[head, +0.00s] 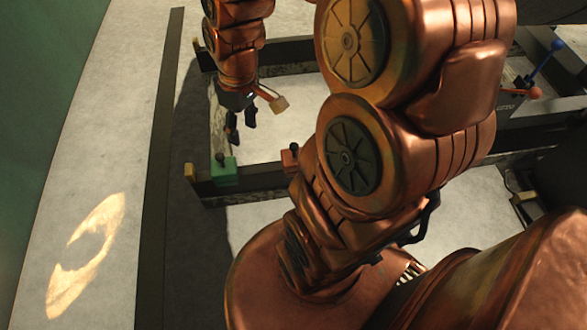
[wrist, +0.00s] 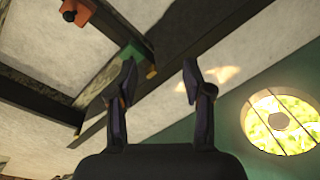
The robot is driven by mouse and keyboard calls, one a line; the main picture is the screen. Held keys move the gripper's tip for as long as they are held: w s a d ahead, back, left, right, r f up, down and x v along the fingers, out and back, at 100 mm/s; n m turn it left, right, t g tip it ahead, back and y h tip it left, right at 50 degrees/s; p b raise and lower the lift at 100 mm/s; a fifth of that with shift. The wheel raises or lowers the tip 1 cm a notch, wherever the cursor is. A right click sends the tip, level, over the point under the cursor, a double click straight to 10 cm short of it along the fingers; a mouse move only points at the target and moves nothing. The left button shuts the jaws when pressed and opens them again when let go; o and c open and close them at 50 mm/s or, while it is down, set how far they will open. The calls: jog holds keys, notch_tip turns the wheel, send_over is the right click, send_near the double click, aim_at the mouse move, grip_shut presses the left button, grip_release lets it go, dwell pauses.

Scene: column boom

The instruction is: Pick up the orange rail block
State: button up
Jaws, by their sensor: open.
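The orange rail block (head: 290,158) sits on the dark rail in the head view, with a dark knob on top. My own arm stands close on its right and may hide part of it. In the wrist view the orange block (wrist: 77,11) is at the top left edge, partly cut off. My gripper (head: 241,128) points down, left of and above the orange block in the head picture, apart from it. In the wrist view my gripper (wrist: 158,85) has its two fingers spread, with nothing held between them.
A green block (head: 224,170) with a dark knob sits on the same rail, left of the orange one; it also shows in the wrist view (wrist: 133,53). Coloured levers (head: 535,85) stand at the right. A round window (wrist: 283,124) is in the green wall. Pale floor lies left.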

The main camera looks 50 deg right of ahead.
jog(key=w+d+f+t+b, duration=0.1)
jog(key=w+d+f+b, duration=0.3)
jog(key=f, duration=0.5)
jog(key=w+d+f+t+b, duration=0.1)
jog(key=w+d+f+b, duration=0.1)
jog(key=d+f+b, duration=0.6)
jog(key=n+t+b, duration=0.1)
jog(key=b, duration=0.8)
send_near(294, 150)
jog(key=f, duration=0.1)
jog(key=w+f, duration=0.1)
jog(key=f, duration=0.1)
jog(key=w+d+f, duration=0.1)
jog(key=f, duration=0.1)
jog(key=shift+f, duration=0.4)
jog(key=shift+b+x, duration=1.95)
jog(key=shift+x, duration=1.6)
jog(key=shift+c, duration=0.3)
jog(key=shift+r, duration=0.1)
grip_shut()
